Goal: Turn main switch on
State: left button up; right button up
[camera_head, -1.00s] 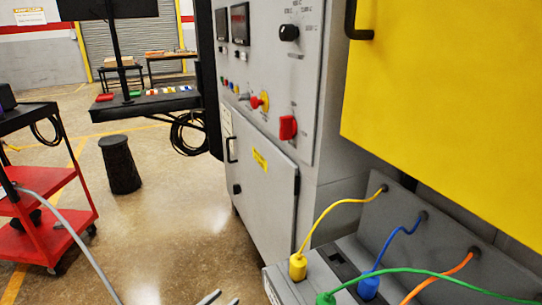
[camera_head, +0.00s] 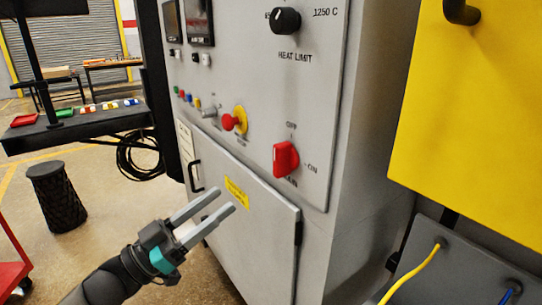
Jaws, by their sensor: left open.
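The main switch (camera_head: 285,159) is a red rotary knob low on the right of the grey furnace control panel (camera_head: 255,85). "OFF" is printed above it and "ON" to its right. The knob stands roughly upright, towards the OFF mark. My left gripper (camera_head: 227,201) is in the lower middle of the head view, below and to the left of the knob. Its two grey fingers are apart, empty, and point up and to the right. They do not touch the knob. My right gripper is not in view.
A red emergency-type button on a yellow base (camera_head: 236,120) sits left of the knob. A black heat limit dial (camera_head: 285,21) is above. The lower cabinet door (camera_head: 253,243) lies behind my gripper. A yellow panel (camera_head: 475,110) fills the upper right, with a yellow cable (camera_head: 412,270) below.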

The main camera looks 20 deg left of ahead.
aim_at(275, 159)
pick_arm(q)
jog(key=x, duration=1.4)
jog(key=shift+w, duration=0.15)
jog(key=shift+c, duration=0.2)
grip_shut()
